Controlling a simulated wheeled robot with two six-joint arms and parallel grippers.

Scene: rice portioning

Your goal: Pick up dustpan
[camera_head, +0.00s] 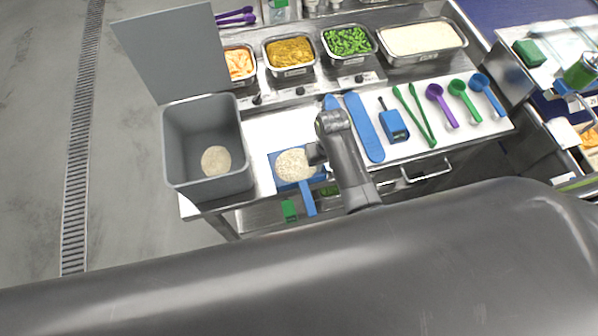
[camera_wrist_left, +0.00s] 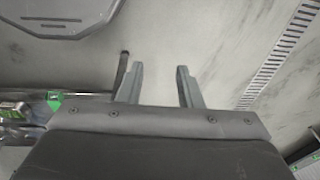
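The blue dustpan (camera_head: 308,200) lies on the white counter, its handle pointing toward me over the front edge. A round heap of pale rice (camera_head: 293,165) covers most of its pan. My right gripper (camera_head: 316,153) is low over the counter at the right side of the pan, close to the rice. Its fingers are mostly hidden, so whether it touches or grips anything is unclear. My left gripper (camera_wrist_left: 161,85) shows only in the left wrist view, with its two fingers apart and empty over grey floor.
A grey bin (camera_head: 180,145) with its lid raised stands left of the dustpan and has rice at its bottom. Food pans line the back. A blue long tool (camera_head: 364,128), a blue box (camera_head: 393,126), green tongs and several coloured scoops lie to the right.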

